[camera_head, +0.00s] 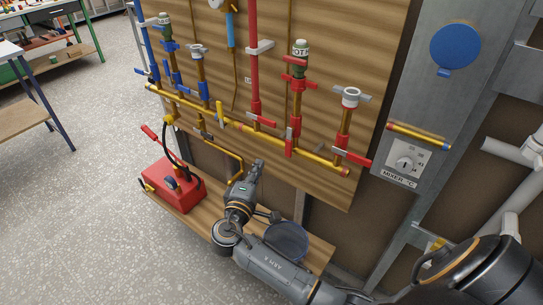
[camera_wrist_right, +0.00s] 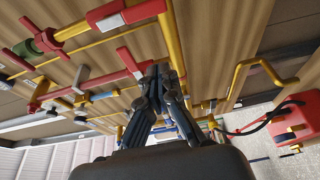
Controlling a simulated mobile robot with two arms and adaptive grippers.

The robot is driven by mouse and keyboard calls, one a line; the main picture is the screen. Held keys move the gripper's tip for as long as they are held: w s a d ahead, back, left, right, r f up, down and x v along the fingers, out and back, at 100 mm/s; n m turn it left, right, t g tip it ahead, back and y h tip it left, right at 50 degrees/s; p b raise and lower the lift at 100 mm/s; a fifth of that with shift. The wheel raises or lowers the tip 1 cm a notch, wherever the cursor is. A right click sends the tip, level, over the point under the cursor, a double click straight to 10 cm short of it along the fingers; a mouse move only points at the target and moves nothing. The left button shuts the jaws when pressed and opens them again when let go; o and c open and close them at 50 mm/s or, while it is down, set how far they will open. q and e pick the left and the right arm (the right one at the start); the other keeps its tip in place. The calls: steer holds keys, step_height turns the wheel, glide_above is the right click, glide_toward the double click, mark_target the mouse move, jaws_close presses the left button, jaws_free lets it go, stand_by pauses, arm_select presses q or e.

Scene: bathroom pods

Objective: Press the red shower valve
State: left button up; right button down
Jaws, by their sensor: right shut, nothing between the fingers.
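Several red valve handles sit on the pipes of the wooden panel (camera_head: 340,60): a lever low on the red pipe (camera_head: 262,120), a handle below the middle (camera_head: 290,142), a lever at the lower right (camera_head: 352,156) and a handle higher up (camera_head: 299,83). I cannot tell which is the red shower valve. My right gripper (camera_head: 258,167) is shut and empty, below the yellow pipe and in front of the panel's lower edge. In the right wrist view the closed fingertips (camera_wrist_right: 162,72) appear close to a red handle (camera_wrist_right: 130,63); contact cannot be told. My left gripper is out of view.
A red box with hoses (camera_head: 172,188) stands on a low wooden shelf (camera_head: 318,252), left of my arm. A dark round bowl (camera_head: 288,240) is beside the forearm.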

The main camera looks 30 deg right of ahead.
mark_target(289, 143)
steer(key=p+x, duration=0.1)
steer(key=x, duration=0.9)
steer(key=s+p, duration=0.1)
steer(key=s, duration=0.1)
steer(key=s+d, duration=0.1)
steer(key=s, duration=0.1)
steer(key=shift+d+p, duration=0.2)
steer(key=shift+p, duration=0.15)
steer(key=shift+w, duration=0.1)
